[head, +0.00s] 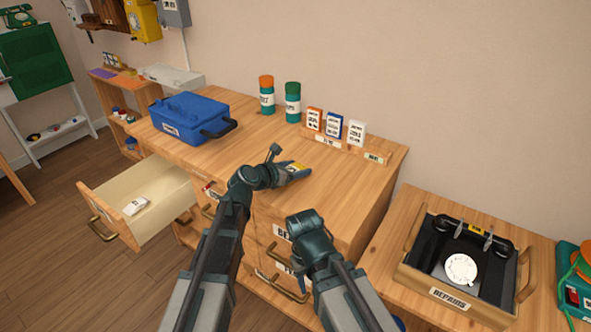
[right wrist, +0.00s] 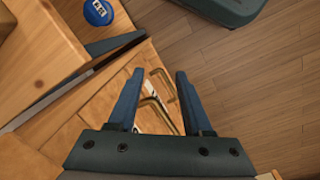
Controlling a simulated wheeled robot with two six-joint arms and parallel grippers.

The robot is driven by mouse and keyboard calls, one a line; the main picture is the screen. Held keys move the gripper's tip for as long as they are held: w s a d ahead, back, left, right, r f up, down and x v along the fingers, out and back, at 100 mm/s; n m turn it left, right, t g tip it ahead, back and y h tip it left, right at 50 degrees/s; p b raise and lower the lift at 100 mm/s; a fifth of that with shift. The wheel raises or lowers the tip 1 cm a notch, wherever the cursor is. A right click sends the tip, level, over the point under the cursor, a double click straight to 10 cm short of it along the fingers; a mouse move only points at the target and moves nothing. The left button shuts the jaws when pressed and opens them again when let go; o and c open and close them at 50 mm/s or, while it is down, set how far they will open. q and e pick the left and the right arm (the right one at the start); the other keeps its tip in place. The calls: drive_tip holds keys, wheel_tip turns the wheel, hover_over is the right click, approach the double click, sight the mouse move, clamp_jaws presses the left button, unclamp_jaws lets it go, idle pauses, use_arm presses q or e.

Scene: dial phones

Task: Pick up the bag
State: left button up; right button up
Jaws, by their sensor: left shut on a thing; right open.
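My left gripper (head: 299,173) is low over the right part of the wooden desk top and is shut on a small yellow item (head: 293,167) with dark marks. The fingers hide part of this item, and I cannot tell if it is the bag. A small white packet (head: 135,206) with a dark label lies in the open drawer (head: 165,190) at the left. My right gripper (right wrist: 157,75) is open and empty in the right wrist view, above the drawer fronts with brass handles (right wrist: 158,103).
A blue toolbox (head: 187,117), two canisters (head: 267,95) (head: 293,102) and several small boxes (head: 333,125) stand on the desk (head: 235,150). A tray (head: 450,293) labelled REPAIRS holds a black dial phone (head: 474,232) at the right. The desk's middle is clear.

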sight(295, 166)
use_arm(q)
wheel_tip(295, 166, up, 3)
drive_tip(key=p, duration=0.2)
drive_tip(key=shift+p, duration=0.35)
drive_tip(key=shift+s+a+r, duration=0.2)
drive_tip(key=shift+s+r, duration=0.05)
drive_tip(key=shift+r, duration=0.1)
drive_tip(key=s+a+p, duration=0.1)
drive_tip(key=s+a, duration=0.9)
drive_tip(key=s, duration=0.1)
drive_tip(key=shift+s+r, duration=0.35)
drive_tip(key=shift+r, duration=0.1)
